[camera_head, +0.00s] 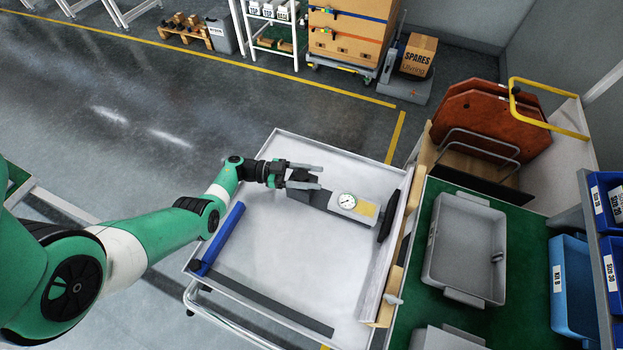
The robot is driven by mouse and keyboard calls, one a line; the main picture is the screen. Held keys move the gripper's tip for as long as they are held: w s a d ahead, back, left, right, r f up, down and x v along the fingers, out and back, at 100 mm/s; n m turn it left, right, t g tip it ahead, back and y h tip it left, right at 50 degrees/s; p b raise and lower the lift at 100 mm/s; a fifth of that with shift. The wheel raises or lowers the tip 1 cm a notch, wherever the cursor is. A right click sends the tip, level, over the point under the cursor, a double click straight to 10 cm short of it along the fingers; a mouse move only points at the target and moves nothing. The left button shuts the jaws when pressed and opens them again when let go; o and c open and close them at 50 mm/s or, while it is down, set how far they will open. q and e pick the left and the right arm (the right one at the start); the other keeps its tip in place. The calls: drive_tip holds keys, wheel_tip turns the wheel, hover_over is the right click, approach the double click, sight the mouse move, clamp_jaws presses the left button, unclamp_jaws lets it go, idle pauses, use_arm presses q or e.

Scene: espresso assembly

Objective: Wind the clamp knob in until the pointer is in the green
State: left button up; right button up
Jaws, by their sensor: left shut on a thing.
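The clamp (320,196) is a dark grey block lying on the white tabletop. A round white dial (347,201) sits on it beside a yellow patch (366,208); the pointer and any green zone are too small to read. My left gripper (305,176) reaches in from the left, with its two grey fingers at the left end of the clamp. It is shut on the clamp knob, which is mostly hidden by the fingers. A black grip-like part (387,222) shows at the clamp's right end. My right gripper is not in view.
The white table (270,250) is mostly bare. A blue bar (222,237) lies along its left side and a dark strip (270,302) along its front. A raised board (393,245) edges the right side. A grey tray (432,262) stands on the green bench beyond.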

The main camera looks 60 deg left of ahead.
use_arm(q)
drive_tip(key=m+g+h+b, duration=0.1)
drive_tip(key=b, duration=0.1)
drive_tip(key=m+g+h+b, duration=0.2)
drive_tip(key=d+m+g+h+b, duration=0.1)
drive_tip(key=b, duration=0.1)
drive_tip(key=shift+s+f+h+b, duration=0.3)
drive_tip(key=shift+s+h+b, duration=0.05)
drive_tip(key=shift+h+b, duration=0.05)
drive_tip(key=shift+s+m+g+h+b, duration=0.1)
drive_tip(key=shift+m+g+h+b, duration=0.4)
drive_tip(key=shift+m+g+b, duration=0.35)
drive_tip(key=shift+s+d+r+g+h+b, duration=0.15)
drive_tip(key=shift+g+h+b, duration=0.2)
drive_tip(key=shift+g, duration=0.3)
drive_tip(key=shift+r+m, duration=0.1)
drive_tip(key=shift+m, duration=0.15)
drive_tip(key=o, duration=1.4)
drive_tip(key=shift+c, duration=0.2)
drive_tip(key=shift+r, duration=0.15)
